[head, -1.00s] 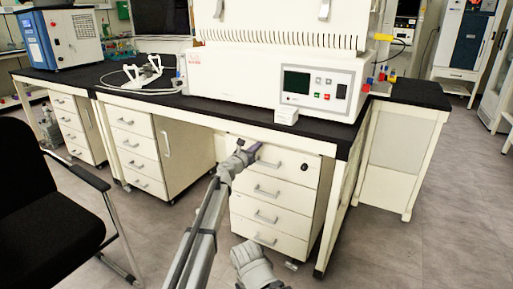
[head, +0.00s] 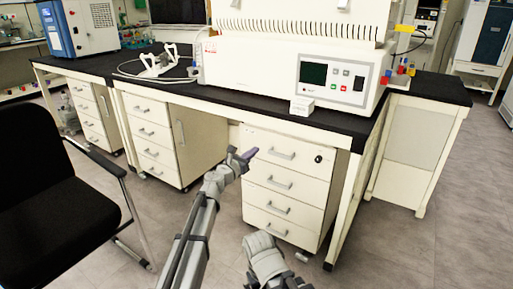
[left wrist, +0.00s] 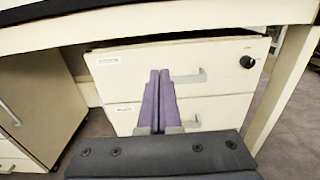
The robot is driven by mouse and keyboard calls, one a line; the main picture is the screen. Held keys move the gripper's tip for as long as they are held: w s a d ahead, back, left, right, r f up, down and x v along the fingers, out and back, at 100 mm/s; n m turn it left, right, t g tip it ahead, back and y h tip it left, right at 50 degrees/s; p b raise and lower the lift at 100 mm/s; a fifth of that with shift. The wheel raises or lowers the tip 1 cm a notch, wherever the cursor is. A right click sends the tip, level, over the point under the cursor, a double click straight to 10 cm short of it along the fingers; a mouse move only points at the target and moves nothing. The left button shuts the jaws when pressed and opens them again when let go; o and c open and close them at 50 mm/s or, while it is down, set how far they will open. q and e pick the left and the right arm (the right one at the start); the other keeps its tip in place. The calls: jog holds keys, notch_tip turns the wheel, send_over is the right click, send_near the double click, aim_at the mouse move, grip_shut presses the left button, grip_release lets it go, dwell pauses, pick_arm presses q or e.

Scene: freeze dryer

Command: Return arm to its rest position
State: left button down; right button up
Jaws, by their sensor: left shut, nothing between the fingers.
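My left gripper (head: 249,154) reaches up from the bottom of the head view, in front of the white drawer unit (head: 284,205). In the left wrist view its two purple fingers (left wrist: 159,78) lie side by side, shut with nothing between them. They point at the upper drawers of the unit (left wrist: 226,93), with a handle just to the right; I cannot tell the exact gap. All drawers look closed. Part of my other arm shows at the bottom of the head view, but its gripper fingers are not visible.
The black-topped bench (head: 325,118) runs above the drawers and carries the freeze dryer (head: 290,75). A black chair (head: 50,180) with an armrest stands close on the left. Grey floor (head: 400,250) is open to the right.

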pick_arm(q)
jog(key=s+a+f+m+g+y, duration=0.1)
jog(key=s+a+f+m+g, duration=0.25)
jog(key=s+f+m, duration=0.5)
jog(key=s+a+f+m+g+y, duration=0.2)
jog(key=s+f+m+g, duration=0.35)
jog(key=s+m, duration=0.55)
jog(key=s+a+f+m+g+y, duration=0.2)
jog(key=s+a+f+m+y, duration=0.25)
jog(key=s+a, duration=0.4)
jog(key=s+a+f+m+g+y, duration=0.3)
jog(key=s+a+f+m, duration=0.15)
jog(key=s+a, duration=0.4)
jog(key=s+d+r+m+y+p, duration=0.1)
jog(key=s+d+r+m+p, duration=0.15)
jog(key=d, duration=0.35)
jog(key=s+d+r+m+p, duration=0.1)
jog(key=s+d+r+m, duration=0.15)
jog(key=d, duration=0.35)
notch_tip(320, 180, up, 38)
jog(key=s+p, duration=0.1)
jog(key=p, duration=3.7)
jog(key=shift+n+g, duration=0.4)
jog(key=shift+n, duration=0.05)
jog(key=shift+f, duration=0.15)
